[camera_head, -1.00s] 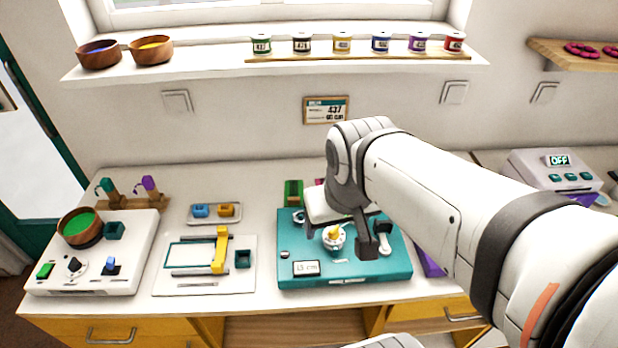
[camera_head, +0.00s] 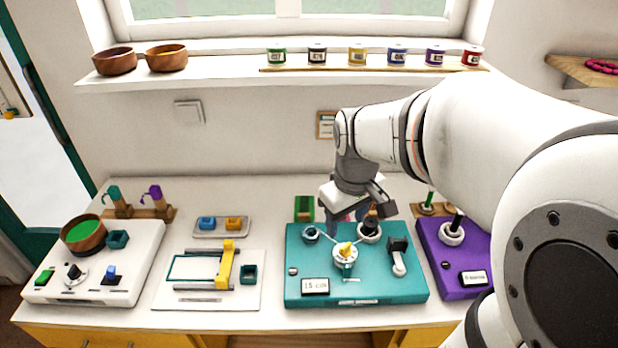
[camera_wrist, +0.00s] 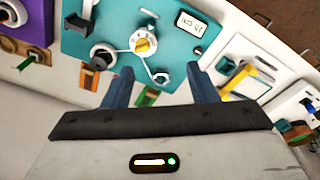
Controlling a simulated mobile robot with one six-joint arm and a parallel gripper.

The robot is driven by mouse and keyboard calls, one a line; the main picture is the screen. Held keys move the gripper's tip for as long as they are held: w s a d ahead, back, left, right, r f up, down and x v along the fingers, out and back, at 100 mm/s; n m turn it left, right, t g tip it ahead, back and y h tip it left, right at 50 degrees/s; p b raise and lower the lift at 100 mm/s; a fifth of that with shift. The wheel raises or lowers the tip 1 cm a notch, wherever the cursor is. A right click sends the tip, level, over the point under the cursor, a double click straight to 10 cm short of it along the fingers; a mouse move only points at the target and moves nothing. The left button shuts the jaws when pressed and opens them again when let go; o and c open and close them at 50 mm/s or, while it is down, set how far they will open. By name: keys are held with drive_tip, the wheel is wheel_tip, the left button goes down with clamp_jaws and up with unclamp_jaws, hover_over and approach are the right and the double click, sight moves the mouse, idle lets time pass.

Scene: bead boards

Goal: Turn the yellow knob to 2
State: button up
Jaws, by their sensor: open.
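The yellow knob (camera_head: 346,249) sits on a white dial in the middle of the teal board (camera_head: 412,289). The direction of the knob's pointer is hard to tell.
A purple board (camera_head: 455,286) stands to the right, a white board with a yellow slider (camera_head: 226,266) to the left. My arm reaches in from the right.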

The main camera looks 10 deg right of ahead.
sight(346, 245)
drive_tip(key=w+d+f+n, duration=0.1)
drive_tip(key=w+f, duration=0.1)
drive_tip(key=w+d+f+n+g+b, duration=0.1)
drive_tip(key=w+f, duration=0.1)
drive_tip(key=w+d+f+b, duration=0.1)
drive_tip(key=f, duration=0.2)
drive_tip(key=shift+w+d+f+n, duration=0.1)
drive_tip(key=shift+w+n, duration=0.3)
wheel_tip(346, 245, down, 8)
drive_tip(key=shift+r, duration=0.25)
drive_tip(key=shift+c, duration=0.2)
drive_tip(key=c, duration=0.9)
drive_tip(key=shift+c, duration=0.2)
